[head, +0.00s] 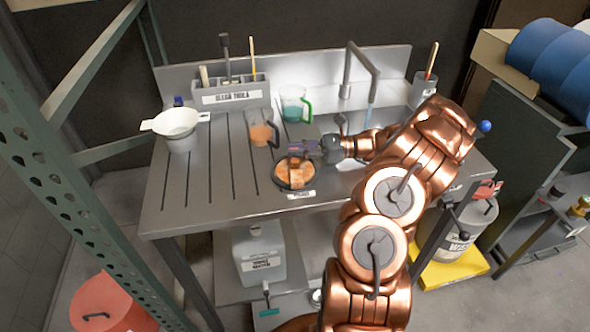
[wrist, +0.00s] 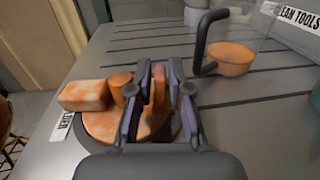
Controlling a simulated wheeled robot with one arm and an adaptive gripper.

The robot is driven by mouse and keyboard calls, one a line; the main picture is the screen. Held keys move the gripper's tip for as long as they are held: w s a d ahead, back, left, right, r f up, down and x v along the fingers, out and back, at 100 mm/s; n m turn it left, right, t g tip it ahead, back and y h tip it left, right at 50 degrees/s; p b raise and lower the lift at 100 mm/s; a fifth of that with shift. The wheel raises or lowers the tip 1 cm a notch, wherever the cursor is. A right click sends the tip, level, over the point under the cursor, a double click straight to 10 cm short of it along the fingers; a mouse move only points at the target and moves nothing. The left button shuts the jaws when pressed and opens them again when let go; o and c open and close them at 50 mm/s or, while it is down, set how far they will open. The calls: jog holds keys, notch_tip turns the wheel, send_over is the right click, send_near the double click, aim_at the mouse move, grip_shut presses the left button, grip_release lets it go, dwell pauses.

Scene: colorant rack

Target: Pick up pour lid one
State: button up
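The pour lid (head: 294,174) appears to be the round, orange-stained disc near the front edge of the metal bench. In the wrist view the disc (wrist: 97,127) lies below my gripper, with a stained block, a short stub and an upright orange tab (wrist: 158,86) on top. My gripper (head: 299,150) reaches in from the right above the disc. In the wrist view my gripper (wrist: 159,82) has its purple-padded fingers apart, one on each side of the tab. Firm contact is not visible. My gripper's body hides part of the disc.
A clear pitcher with orange liquid (head: 260,133) stands just behind the disc and shows close by in the wrist view (wrist: 232,57). A pitcher with a green handle (head: 294,104) stands behind it. A white strainer bucket (head: 178,125) is at left.

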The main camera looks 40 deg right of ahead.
grip_shut()
jog(key=shift+r, duration=0.1)
dwell(0.3)
